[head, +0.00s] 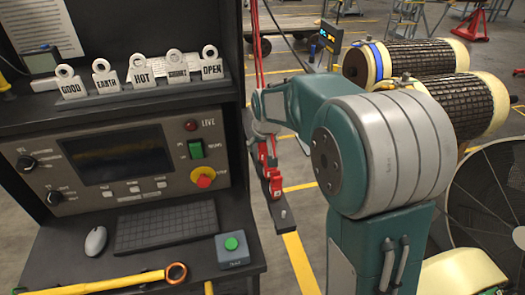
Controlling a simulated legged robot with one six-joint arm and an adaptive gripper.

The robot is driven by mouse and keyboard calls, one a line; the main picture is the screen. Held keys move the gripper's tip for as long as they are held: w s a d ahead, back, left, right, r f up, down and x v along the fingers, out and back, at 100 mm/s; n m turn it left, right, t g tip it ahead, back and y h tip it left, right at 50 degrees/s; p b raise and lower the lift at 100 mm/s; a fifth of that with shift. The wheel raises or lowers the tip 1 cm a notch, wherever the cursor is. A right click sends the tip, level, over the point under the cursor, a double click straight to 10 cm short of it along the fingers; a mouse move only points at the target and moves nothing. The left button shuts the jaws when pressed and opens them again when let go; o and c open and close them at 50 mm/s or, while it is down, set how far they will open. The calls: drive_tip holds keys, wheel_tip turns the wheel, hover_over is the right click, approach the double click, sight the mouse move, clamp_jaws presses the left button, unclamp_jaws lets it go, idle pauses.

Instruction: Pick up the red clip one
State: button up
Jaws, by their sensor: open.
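Red clips (268,160) hang at the right side of the console, just above a dark narrow bar (277,202) that juts out. At least two sit close together and overlap, so I cannot tell their exact number. Red cables (256,45) come down from above behind my arm. My gripper (266,138) is at the end of my teal arm, directly above the red clips. It is open, but its fingers are small and partly hidden, and I cannot tell whether they touch a clip.
The console (115,160) with its screen fills the left. Labelled tags (142,72) stand on its shelf. A yellow-handled tool (120,282) and a green-button box (232,250) lie on the desk. Wrapped rotors (420,60) are at the right. Floor shows beyond the bar.

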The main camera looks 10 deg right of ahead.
drive_tip(key=shift+a, duration=0.1)
drive_tip(key=c, duration=0.4)
clamp_jaws()
drive_tip(key=shift+r, duration=0.1)
